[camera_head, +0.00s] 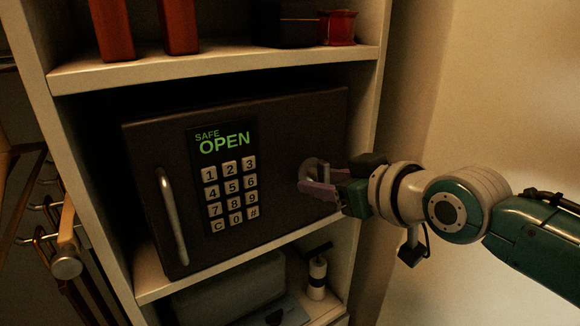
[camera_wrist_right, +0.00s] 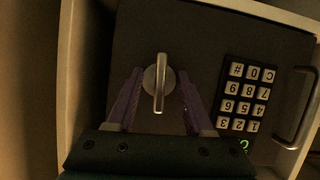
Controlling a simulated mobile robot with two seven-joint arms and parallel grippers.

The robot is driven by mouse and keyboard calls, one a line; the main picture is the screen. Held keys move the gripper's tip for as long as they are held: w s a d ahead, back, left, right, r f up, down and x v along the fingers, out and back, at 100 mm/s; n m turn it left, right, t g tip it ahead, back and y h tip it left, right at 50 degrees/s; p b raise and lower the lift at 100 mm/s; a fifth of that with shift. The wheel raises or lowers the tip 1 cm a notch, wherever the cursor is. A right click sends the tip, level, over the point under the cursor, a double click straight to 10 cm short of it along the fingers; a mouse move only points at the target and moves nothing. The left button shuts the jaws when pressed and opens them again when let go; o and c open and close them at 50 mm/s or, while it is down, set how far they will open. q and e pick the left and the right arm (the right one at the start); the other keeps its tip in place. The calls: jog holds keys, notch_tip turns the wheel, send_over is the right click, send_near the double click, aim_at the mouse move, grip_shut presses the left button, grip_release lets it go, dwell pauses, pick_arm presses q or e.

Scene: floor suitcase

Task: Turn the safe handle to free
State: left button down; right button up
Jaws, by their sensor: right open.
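The dark safe (camera_head: 155,150) sits on a shelf with its door closed, and its display reads "SAFE OPEN" in green. The round metal safe handle (camera_head: 314,168) is at the door's right side, partly covered by my right gripper (camera_head: 318,186). In the right wrist view the safe handle (camera_wrist_right: 159,84) is a disc with a raised bar that runs up and down the picture. The purple fingers of my right gripper (camera_wrist_right: 155,100) are open, one on each side of the bar, with gaps between. My left gripper does not show.
The safe has a number keypad (camera_head: 232,190) and a curved metal bar (camera_head: 172,215) at its left. The shelf wall (camera_head: 370,130) stands close to my right gripper. A dark-topped bottle (camera_head: 317,275) and a grey box (camera_head: 230,290) are below. Hangers (camera_head: 65,240) are at left.

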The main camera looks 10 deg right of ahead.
jog(key=p+v, duration=0.1)
jog(key=v, duration=0.8)
jog(key=shift+s+r, duration=0.2)
jog(key=shift+d, duration=0.1)
jog(key=s+a+f+m+g+h, duration=0.15)
jog(key=s+f+g, duration=0.4)
jog(key=s, duration=0.75)
jog(key=s+d+m+g+h+p, duration=0.1)
jog(key=s+d+g+h+p, duration=0.2)
jog(key=s, duration=0.9)
notch_tip(320, 180, up, 28)
jog(key=p, duration=2.7)
jog(key=shift+w+a+r+g, duration=0.2)
jog(key=shift+a+g, duration=0.2)
jog(key=shift+g, duration=0.05)
jog(key=shift+f+y, duration=0.1)
jog(key=shift+y, duration=0.15)
